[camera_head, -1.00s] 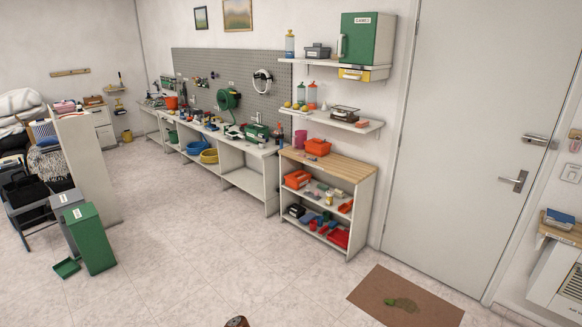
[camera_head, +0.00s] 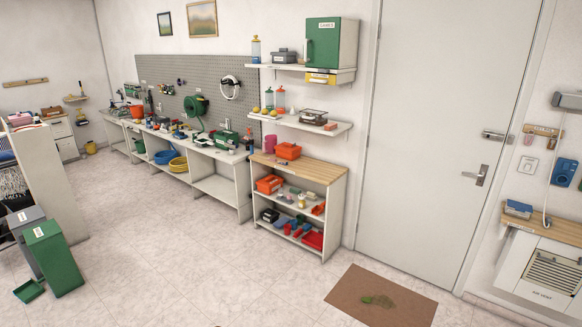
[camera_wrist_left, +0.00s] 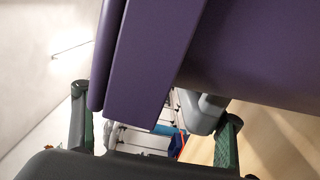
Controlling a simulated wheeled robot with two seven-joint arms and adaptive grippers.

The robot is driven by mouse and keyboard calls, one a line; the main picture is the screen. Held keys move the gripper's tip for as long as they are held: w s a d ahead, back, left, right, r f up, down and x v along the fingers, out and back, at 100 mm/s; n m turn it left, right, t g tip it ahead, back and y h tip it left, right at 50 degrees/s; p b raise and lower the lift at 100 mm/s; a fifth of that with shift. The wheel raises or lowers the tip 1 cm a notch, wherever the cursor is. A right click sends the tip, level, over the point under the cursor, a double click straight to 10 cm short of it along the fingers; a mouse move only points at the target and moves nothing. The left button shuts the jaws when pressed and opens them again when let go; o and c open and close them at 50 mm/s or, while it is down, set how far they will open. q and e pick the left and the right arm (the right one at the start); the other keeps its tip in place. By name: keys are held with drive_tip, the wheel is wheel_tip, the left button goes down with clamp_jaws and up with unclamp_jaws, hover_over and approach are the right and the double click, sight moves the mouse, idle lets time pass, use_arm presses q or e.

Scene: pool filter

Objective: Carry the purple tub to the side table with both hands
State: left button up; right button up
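The purple tub (camera_wrist_left: 153,62) fills the upper part of the left wrist view, close to the camera. Only smooth flat faces and an edge of it show; the rest is cut off, and it does not show in the head view. My left gripper (camera_wrist_left: 157,130) has its green-padded fingers wide apart below the tub. A gap shows between the tub and the right-hand finger, and I cannot tell whether the other finger touches it. My right gripper is in no view. No piece of furniture in the head view can be told as the side table.
A wood-topped shelf (camera_head: 319,172) with orange bins stands beside the closed door (camera_head: 452,130). A brown mat (camera_head: 380,297) lies before the door. A white unit with a wooden top (camera_head: 548,228) is at the right. Green and grey bins (camera_head: 53,258) stand left. The middle floor is clear.

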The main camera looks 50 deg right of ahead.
use_arm(q)
drive_tip(key=shift+f, duration=0.2)
drive_tip(key=shift+o, duration=0.9)
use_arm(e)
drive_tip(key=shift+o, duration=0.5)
use_arm(q)
drive_tip(key=shift+f, duration=0.5)
drive_tip(key=o, duration=0.4)
drive_tip(key=shift+c, duration=0.2)
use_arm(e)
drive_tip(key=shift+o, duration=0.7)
use_arm(q)
drive_tip(key=o, duration=0.5)
drive_tip(key=shift+c, duration=0.2)
drive_tip(key=shift+f, duration=0.15)
drive_tip(key=shift+c, duration=0.4)
drive_tip(key=c, duration=0.3)
